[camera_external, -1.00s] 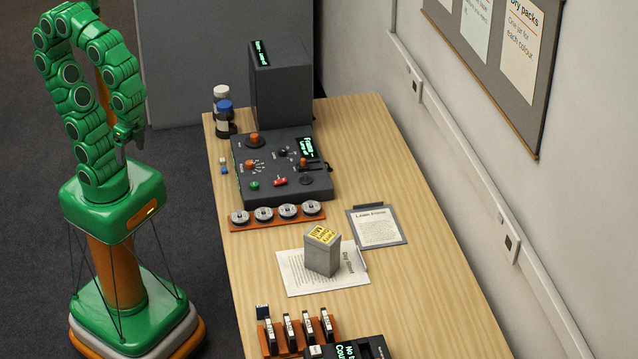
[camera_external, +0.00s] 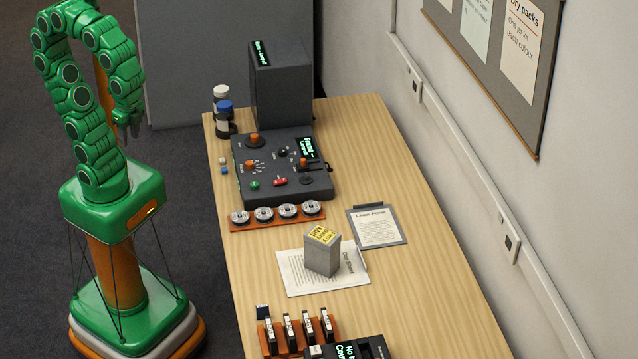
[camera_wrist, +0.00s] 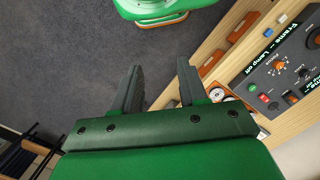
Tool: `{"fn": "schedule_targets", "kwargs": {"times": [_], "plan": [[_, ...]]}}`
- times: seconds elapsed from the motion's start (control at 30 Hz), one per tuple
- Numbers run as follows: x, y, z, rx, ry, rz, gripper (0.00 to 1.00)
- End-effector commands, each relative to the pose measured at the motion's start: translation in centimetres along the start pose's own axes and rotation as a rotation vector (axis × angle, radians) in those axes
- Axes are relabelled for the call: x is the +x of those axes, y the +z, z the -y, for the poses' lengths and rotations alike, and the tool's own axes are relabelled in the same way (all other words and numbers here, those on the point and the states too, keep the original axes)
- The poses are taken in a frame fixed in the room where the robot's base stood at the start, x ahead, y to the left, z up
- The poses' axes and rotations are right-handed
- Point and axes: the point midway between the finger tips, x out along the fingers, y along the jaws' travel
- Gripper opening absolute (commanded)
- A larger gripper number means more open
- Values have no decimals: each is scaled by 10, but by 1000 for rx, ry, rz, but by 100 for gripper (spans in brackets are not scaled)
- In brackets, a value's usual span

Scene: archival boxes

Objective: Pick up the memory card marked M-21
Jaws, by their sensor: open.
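Several dark card-like pieces with pale labels stand upright in an orange rack (camera_external: 273,338) at the near end of the table in the external view. Their markings are too small to read, so I cannot tell which, if any, is M-21. A small dark blue piece (camera_external: 262,311) stands at the rack's far left corner. My gripper (camera_external: 128,132) hangs beside the table's far left part, over the floor and well away from the rack. In the wrist view my gripper (camera_wrist: 160,68) is open, with only carpet between its fingers. The rack is not recognisable in the wrist view.
A dark control box (camera_external: 283,190) and an orange strip of reels (camera_external: 250,224) are on the table (camera_external: 420,255). A grey block (camera_external: 321,255) stands on a paper sheet (camera_external: 292,283). A dark device (camera_external: 372,347) adjoins the rack. The table's right side is mostly clear.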

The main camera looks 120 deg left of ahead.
Motion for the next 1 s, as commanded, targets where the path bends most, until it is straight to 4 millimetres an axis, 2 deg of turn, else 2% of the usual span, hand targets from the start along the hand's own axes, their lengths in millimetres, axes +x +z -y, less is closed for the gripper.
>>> {"fn": "schedule_targets", "kwargs": {"times": [0.27, 0.47, 0.73, 1.0], "plan": [[-7, -34, 22, 96, -99, -6, 43], [-15, -69, 40, 204, -202, -8, 43], [-36, -138, 66, 431, -406, 8, 43], [-58, -214, 73, 687, -618, 52, 43]]}}
